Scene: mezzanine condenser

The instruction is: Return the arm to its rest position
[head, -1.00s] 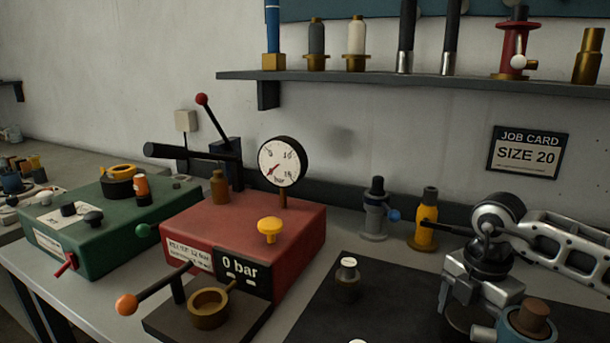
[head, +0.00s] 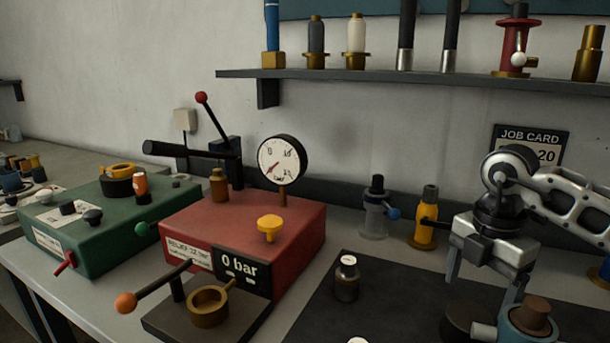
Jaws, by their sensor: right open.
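My right arm comes in from the right edge, with silver links and a dark wrist joint. My right gripper (head: 487,285) hangs downward at the lower right, its two grey fingers spread apart, and I see nothing held between them. The fingers end just above and behind a grey-blue fitting with a brown cap (head: 530,318); I cannot tell whether they touch it. My left gripper is not in the picture.
A red pump box (head: 300,240) with a gauge (head: 282,160) stands mid-bench, a green box (head: 110,225) left of it. Grey (head: 375,210) and yellow (head: 425,215) valves stand at the back. A shelf (head: 340,75) runs above. The dark mat (head: 390,300) is mostly clear.

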